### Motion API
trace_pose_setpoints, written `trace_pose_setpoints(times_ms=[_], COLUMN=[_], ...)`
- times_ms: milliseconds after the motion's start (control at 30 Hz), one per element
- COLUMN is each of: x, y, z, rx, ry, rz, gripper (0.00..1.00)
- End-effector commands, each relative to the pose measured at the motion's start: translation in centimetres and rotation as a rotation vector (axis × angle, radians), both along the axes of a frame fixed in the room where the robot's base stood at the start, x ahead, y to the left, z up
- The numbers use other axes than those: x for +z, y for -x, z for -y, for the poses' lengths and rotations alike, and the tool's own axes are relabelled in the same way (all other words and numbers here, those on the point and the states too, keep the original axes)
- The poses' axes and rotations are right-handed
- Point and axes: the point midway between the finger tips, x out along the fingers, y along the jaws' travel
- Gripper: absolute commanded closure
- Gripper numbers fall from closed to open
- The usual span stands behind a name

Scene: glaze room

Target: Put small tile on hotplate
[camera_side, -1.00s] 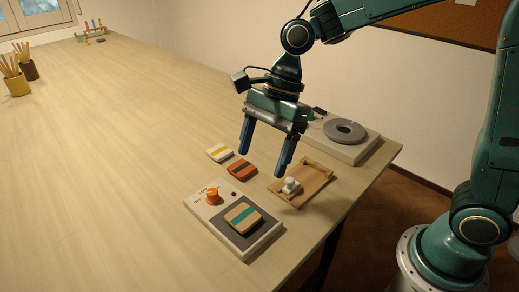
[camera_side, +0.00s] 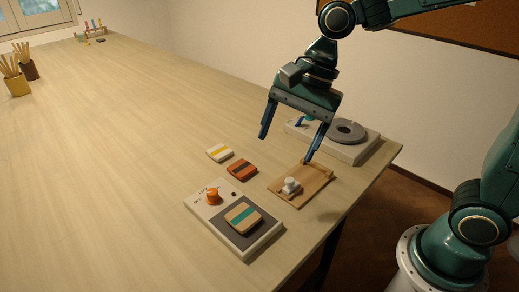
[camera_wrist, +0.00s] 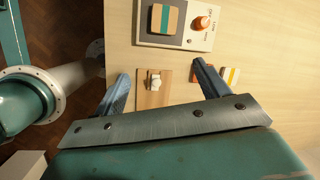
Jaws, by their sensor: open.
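The hotplate (camera_side: 203,210) appears to be the pale box with an orange knob and a dark square plate, at the front. It also shows at the top of the wrist view (camera_wrist: 145,38). A tan tile with a teal stripe (camera_side: 243,217) lies flat on the dark plate. Behind the box, an orange-red tile with a dark stripe (camera_side: 242,169) and a white tile with a yellow stripe (camera_side: 220,153) lie flat on the table; both look smaller than the teal-striped one. My gripper (camera_side: 285,148) is open and empty, raised behind the hotplate, over the wooden tray's far side.
A wooden tray (camera_side: 309,187) with a small white piece (camera_side: 291,186) lies right of the tiles. A pale device with a grey ring (camera_side: 346,131) stands at the back right, near the table edge. Brush pots (camera_side: 18,86) stand far left.

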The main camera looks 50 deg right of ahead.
Motion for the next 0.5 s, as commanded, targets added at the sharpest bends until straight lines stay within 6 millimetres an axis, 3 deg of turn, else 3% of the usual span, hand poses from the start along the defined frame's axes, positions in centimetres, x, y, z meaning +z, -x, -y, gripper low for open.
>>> trace_pose_setpoints(times_ms=[500], x=[2.8], y=[6.1], z=[6.0], rx=[0.499], ry=[0.258], rz=[0.326], gripper=[0.26])
